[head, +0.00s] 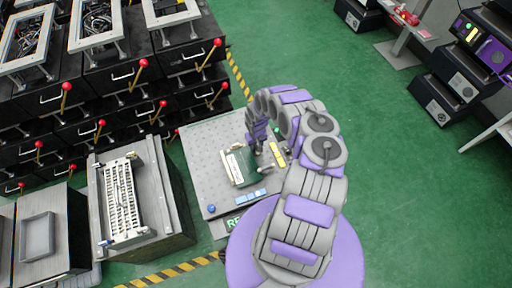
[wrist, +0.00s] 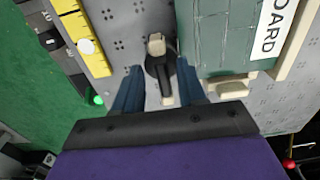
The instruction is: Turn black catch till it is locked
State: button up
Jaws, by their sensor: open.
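The black catch (wrist: 163,68) shows in the wrist view as a dark lever on a round base, with a beige block at its far end. It sits on the grey perforated plate (wrist: 120,25), beside the green board (wrist: 225,40) with its white "BOARD" label. My gripper (wrist: 159,76) is open, with one blue finger on each side of the catch lever. I cannot tell whether either finger touches it. In the head view, my gripper (head: 258,149) is at the board's right edge (head: 244,166), and the catch is too small and covered to make out.
A yellow strip with a white knob (wrist: 86,46) and a green button (wrist: 97,100) lie left of the catch. Beige blocks (wrist: 233,88) edge the board. Black cabinets with red-knobbed levers (head: 120,75) stand left; green floor (head: 420,220) is clear right.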

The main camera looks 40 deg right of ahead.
jog(key=shift+a+f, duration=0.15)
jog(key=shift+f, duration=0.1)
grip_shut()
dwell(0.3)
